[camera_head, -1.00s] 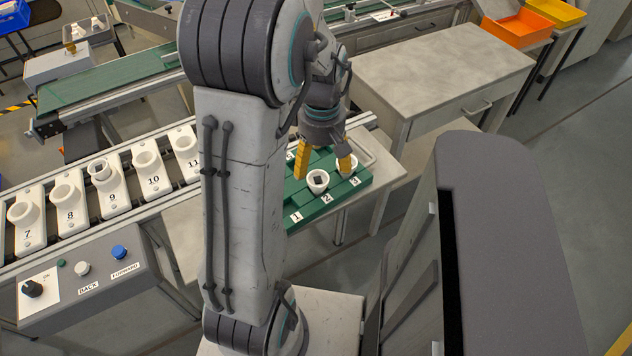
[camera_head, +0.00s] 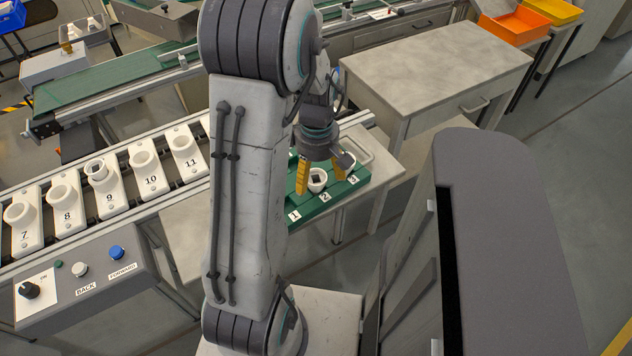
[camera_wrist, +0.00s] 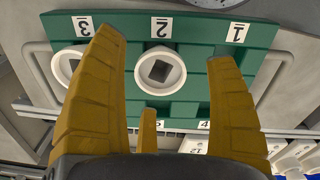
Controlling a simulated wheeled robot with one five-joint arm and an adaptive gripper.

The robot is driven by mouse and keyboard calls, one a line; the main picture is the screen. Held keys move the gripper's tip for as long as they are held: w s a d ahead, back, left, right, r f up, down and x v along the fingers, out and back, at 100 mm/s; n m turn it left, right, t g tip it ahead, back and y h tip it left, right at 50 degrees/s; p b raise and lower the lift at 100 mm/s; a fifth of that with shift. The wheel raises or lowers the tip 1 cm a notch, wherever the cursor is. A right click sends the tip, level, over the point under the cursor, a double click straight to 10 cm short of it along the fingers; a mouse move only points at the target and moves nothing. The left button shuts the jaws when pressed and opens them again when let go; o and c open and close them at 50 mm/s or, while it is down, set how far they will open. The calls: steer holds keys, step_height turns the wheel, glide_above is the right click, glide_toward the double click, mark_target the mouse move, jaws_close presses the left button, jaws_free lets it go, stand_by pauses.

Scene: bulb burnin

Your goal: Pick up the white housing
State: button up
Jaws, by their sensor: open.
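A white housing (camera_head: 317,178), a round cup with a dark square socket, stands upright at position 2 of the green tray. It also shows in the wrist view (camera_wrist: 160,70). My gripper (camera_head: 320,185) is open and empty above the tray, with its yellow fingers on either side of this housing in the picture. In the wrist view my gripper (camera_wrist: 165,50) frames it from both sides; contact cannot be told. A second white housing (camera_wrist: 66,65) stands at position 3, partly covered by one finger in the wrist view.
The green tray (camera_head: 310,207) lies on a small grey table (camera_head: 388,168). Numbered white fixtures (camera_head: 109,195) line a rail at left, above a button panel (camera_head: 85,285). A bare grey bench (camera_head: 440,65) stands behind. A tall grey cabinet (camera_head: 500,230) is at right.

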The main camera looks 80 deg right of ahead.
steer(key=shift+f, duration=1.05)
steer(key=shift+c, duration=0.4)
steer(key=c, duration=1)
steer(key=shift+r, duration=0.1)
